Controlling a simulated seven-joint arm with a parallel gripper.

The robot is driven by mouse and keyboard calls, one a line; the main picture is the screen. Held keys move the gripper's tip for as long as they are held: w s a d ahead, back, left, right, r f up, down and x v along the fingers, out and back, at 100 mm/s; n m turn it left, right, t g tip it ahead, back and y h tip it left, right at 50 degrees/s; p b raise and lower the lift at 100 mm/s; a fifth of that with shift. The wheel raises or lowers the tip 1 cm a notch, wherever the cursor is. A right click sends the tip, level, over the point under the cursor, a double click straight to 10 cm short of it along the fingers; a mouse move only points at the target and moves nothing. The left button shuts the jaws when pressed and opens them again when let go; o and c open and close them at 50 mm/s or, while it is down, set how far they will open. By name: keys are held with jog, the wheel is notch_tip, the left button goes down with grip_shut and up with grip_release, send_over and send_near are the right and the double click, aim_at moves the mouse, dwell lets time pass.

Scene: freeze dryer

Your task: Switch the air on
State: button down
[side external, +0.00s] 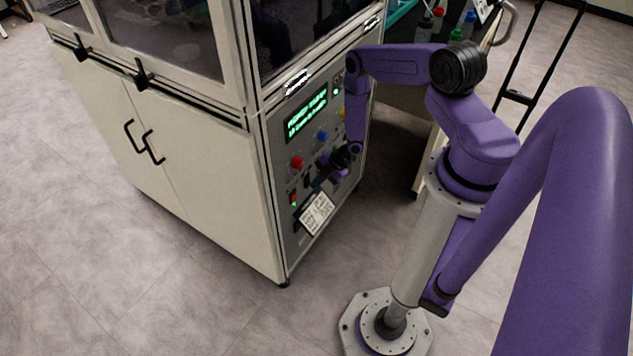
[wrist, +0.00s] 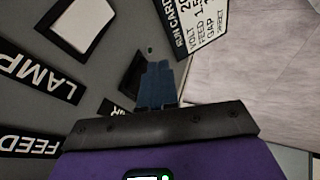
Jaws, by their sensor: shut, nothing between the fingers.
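The control panel (side external: 313,120) is on the narrow side of the white cabinet. My gripper (side external: 322,181) is at the panel's lower part, above a white card. In the wrist view, my blue fingers (wrist: 157,75) are together with nothing between them, pointing at the grey panel. A dark, switch-like piece (wrist: 131,73) shows just left of the fingertips, partly hidden by them. A label ending in "R" (wrist: 113,108) lies beside it, mostly covered by my gripper. I cannot tell whether the fingertips touch the panel, or the switch's position.
LAMP (wrist: 38,76) and FEED (wrist: 28,143) labels lie to the left, with a pale square in a dark frame (wrist: 82,24) above. The run card (wrist: 202,22) is close right of the fingers. A red knob (side external: 297,162), blue knob (side external: 323,135) and lit display (side external: 306,116) sit higher.

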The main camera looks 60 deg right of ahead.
jog(key=shift+w, duration=0.3)
jog(key=shift+w+f, duration=0.15)
dwell(0.3)
jog(key=shift+r, duration=0.85)
